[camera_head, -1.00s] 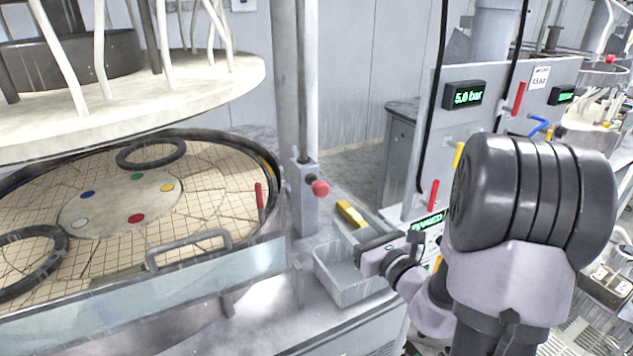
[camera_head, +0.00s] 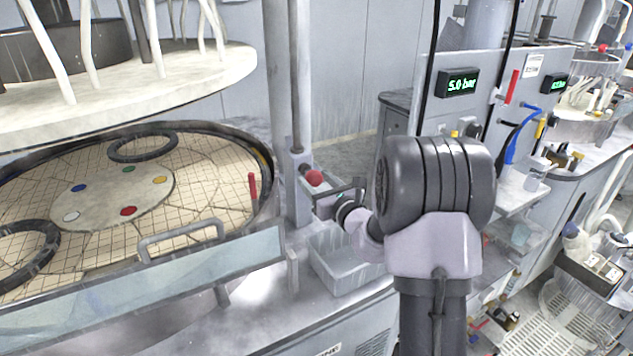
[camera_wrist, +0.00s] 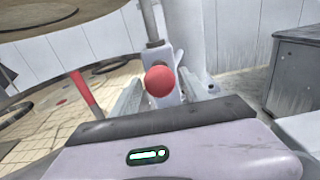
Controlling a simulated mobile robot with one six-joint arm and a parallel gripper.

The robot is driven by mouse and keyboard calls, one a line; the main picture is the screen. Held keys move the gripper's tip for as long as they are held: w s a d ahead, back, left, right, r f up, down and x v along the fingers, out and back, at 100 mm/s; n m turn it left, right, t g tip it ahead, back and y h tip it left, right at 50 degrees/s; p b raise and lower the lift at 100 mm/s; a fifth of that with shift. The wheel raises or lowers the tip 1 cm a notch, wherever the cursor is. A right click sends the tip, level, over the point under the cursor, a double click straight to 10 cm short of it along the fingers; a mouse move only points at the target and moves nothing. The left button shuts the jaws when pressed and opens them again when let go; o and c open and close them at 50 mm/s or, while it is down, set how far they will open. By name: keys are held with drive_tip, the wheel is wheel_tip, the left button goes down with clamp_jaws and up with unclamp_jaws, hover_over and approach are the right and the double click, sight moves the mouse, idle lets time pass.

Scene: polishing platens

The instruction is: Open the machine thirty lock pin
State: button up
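The lock pin shows as a round red knob (camera_head: 314,177) on the grey post (camera_head: 298,205) beside the polishing platen. In the wrist view the red knob (camera_wrist: 160,81) is straight ahead, at the middle. My gripper (camera_head: 325,190) is at the post, close to the knob. In the wrist view my two grey fingers (camera_wrist: 161,92) stand apart, one on each side of the knob, with a small gap visible on each side. The knob does not look gripped. How deep it lies between the fingers is hard to tell.
A grey bin (camera_head: 345,262) lies below my gripper. A red upright handle (camera_head: 253,187) stands left of the post on the platen rim. The tiled platen (camera_head: 200,190) has a clear guard with a grey handle (camera_head: 180,240). A panel reading 5.0 bar (camera_head: 458,87) is behind, right.

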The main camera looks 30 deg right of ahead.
clamp_jaws()
drive_tip(key=shift+s, duration=0.1)
drive_tip(key=s+b, duration=0.1)
drive_tip(key=s, duration=0.4)
drive_tip(key=shift+d, duration=0.1)
drive_tip(key=shift+f, duration=0.1)
drive_tip(key=shift+c, duration=0.5)
unclamp_jaws()
drive_tip(key=o, duration=0.4)
drive_tip(key=shift+s, duration=0.2)
